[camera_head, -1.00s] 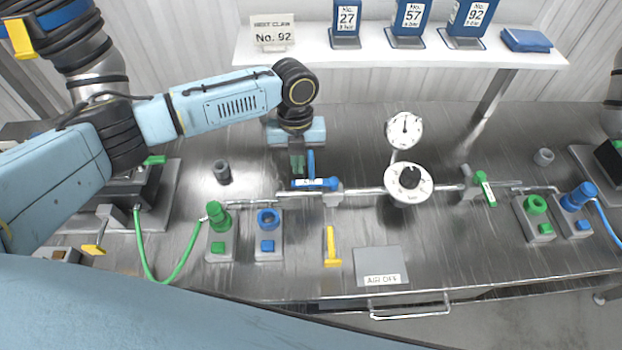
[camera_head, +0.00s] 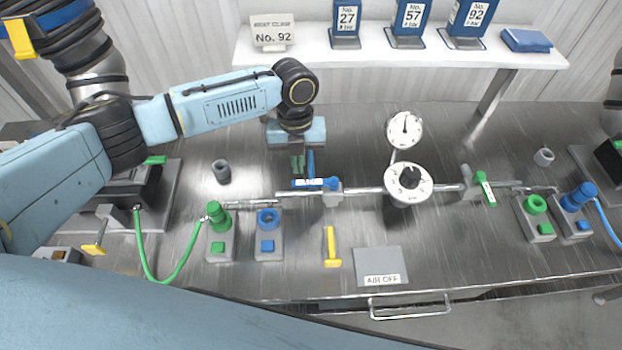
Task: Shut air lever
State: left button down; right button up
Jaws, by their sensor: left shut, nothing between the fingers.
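The blue lever (camera_head: 331,184) with a white label sits on the pipe left of the middle of the bench. Its arm lies along the pipe, pointing left, and a blue upright part (camera_head: 311,162) stands at its left end. The label is too small to read surely. My left gripper (camera_head: 298,165) points down just left of and behind that upright part. Its fingers are shut with nothing between them. I cannot tell whether they touch the lever. My right gripper is not in view.
A green lever (camera_head: 485,188) is on the same pipe to the right. A round dial (camera_head: 409,184) and a gauge (camera_head: 405,129) stand between the levers. A yellow-handled tool (camera_head: 331,247) and a grey "AIR OFF" plate (camera_head: 379,260) are in front. A white shelf (camera_head: 400,55) runs behind.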

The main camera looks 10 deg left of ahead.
pick_arm(q)
jog(key=shift+s+d+p, duration=0.2)
jog(key=shift+s+p, duration=0.35)
jog(key=shift+s+d+p, duration=0.15)
jog(key=shift+s+p, duration=0.35)
jog(key=shift+p, duration=0.05)
